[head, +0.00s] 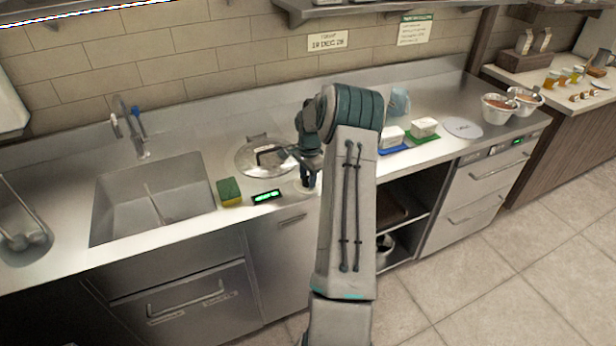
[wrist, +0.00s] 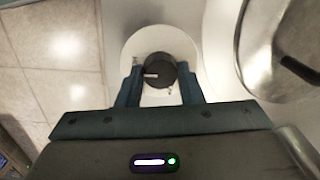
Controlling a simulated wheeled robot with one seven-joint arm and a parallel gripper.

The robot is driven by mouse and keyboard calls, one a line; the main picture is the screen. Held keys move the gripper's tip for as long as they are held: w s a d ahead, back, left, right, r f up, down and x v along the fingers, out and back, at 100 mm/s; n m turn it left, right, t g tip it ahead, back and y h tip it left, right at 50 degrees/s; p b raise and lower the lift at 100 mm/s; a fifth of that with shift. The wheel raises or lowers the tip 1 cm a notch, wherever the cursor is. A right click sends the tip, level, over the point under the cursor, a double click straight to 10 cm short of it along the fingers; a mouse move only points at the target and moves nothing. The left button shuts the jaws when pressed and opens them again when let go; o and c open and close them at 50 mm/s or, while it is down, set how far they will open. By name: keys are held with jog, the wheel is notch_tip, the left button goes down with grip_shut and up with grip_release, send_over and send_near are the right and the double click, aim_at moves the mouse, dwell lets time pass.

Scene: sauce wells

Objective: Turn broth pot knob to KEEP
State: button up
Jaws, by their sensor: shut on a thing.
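The broth pot knob (wrist: 159,72) is a round black dial with a white pointer mark on a pale round plate (wrist: 140,42). In the wrist view the pointer aims left. Small marks on the plate are too small to read. My gripper (wrist: 158,84) is shut on the knob, one finger on each side. In the head view my gripper (head: 306,183) reaches down to the pale plate at the counter's front edge, and the knob is hidden. The broth pot's lid (head: 250,157) lies behind and left of it; it also shows in the wrist view (wrist: 257,60).
A small green-lit display (head: 265,197) and a green and yellow sponge (head: 230,192) sit left of my gripper, beside the sink (head: 150,205). White tubs on blue and green mats (head: 423,138) stand to the right, near a blue cup (head: 398,102).

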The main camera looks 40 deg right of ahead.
jog(key=shift+n, duration=0.3)
jog(key=shift+f+n+b, duration=0.1)
jog(key=shift+n+b, duration=0.7)
jog(key=shift+n, duration=0.1)
jog(key=n+b, duration=0.1)
jog(key=n, duration=0.2)
jog(key=shift+d+n+b, duration=0.1)
jog(key=shift+n+b, duration=0.2)
jog(key=shift+b, duration=0.05)
jog(key=n+b, duration=0.1)
jog(key=n, duration=0.2)
jog(key=shift+w+n, duration=0.1)
jog(key=shift+n, duration=0.2)
jog(key=n, duration=0.3)
jog(key=shift+n+y+b, duration=0.3)
jog(key=shift+b, duration=0.1)
jog(key=n, duration=0.5)
jog(key=shift+r+n+g+b, duration=0.2)
jog(key=shift+n+g+b, duration=0.1)
jog(key=shift+w+n, duration=0.1)
jog(key=shift+n, duration=2.4)
